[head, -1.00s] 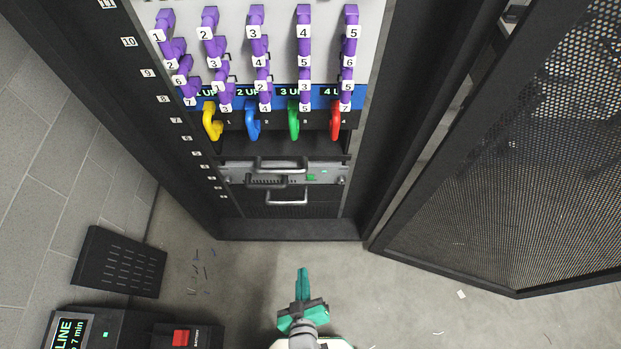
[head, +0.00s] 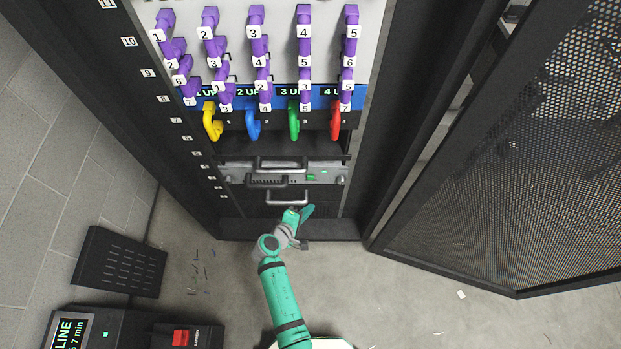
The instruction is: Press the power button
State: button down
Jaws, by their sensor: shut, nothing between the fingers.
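A grey rack unit (head: 298,177) with a metal handle sits low in the black rack. A small green button-like part (head: 311,178) shows on its front, right of the middle. It is too small to tell whether this is the power button. My gripper (head: 308,210) is shut and empty, in front of the rack's bottom, below and close to the lower handle (head: 287,198). It appears apart from the green part. My wrist hides some of the lowest drawer front.
Yellow, blue, green and red cables (head: 294,122) hang above the unit, under purple numbered cables. An open mesh door (head: 520,170) stands on the right. A black box with a red switch (head: 181,337) is at the lower left. The floor in front is mostly clear.

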jog(key=shift+w, duration=0.15)
jog(key=w, duration=0.8)
jog(key=shift+w, duration=0.3)
dwell(2.2)
jog(key=shift+w, duration=0.4)
jog(key=shift+w, duration=0.45)
dwell(0.8)
jog(key=shift+s, duration=0.85)
jog(key=shift+s, duration=0.1)
jog(key=shift+s, duration=2.45)
